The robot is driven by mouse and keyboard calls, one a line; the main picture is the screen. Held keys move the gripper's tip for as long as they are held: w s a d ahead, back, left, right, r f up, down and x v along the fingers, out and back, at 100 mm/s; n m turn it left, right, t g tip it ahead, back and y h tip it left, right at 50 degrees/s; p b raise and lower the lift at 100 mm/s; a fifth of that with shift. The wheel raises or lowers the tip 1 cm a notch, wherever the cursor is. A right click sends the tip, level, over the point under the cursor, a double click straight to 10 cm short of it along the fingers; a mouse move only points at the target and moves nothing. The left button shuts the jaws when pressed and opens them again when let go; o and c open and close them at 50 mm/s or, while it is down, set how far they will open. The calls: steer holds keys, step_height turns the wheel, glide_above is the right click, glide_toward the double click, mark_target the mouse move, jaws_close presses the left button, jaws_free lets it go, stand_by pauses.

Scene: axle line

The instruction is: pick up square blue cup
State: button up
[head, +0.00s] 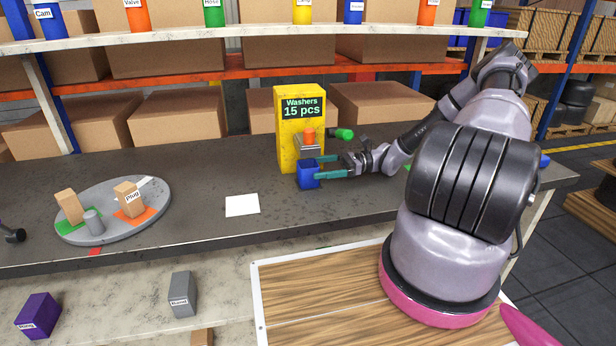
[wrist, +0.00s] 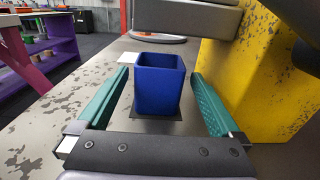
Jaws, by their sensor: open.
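The square blue cup (head: 308,174) stands upright on the dark bench, in front of the yellow washer dispenser (head: 287,130). In the wrist view the cup (wrist: 158,84) is between the two green fingers of my gripper (wrist: 155,95). A gap shows on each side of the cup, so the fingers appear apart from it. My gripper (head: 328,167) is open and comes to the cup from the right in the head view. The cup's inside looks dark and I cannot tell what it holds.
The yellow dispenser wall (wrist: 240,75) is close beside my right finger in the wrist view. A white card (head: 242,205) lies left of the cup. A round grey tray (head: 75,236) with blocks is farther left.

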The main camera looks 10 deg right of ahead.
mark_target(317, 167)
steer(key=a, duration=0.3)
steer(key=shift+a, duration=0.2)
steer(key=shift+c, duration=0.3)
steer(key=c, duration=1.2)
steer(key=shift+c, duration=0.2)
steer(key=shift+r, duration=0.2)
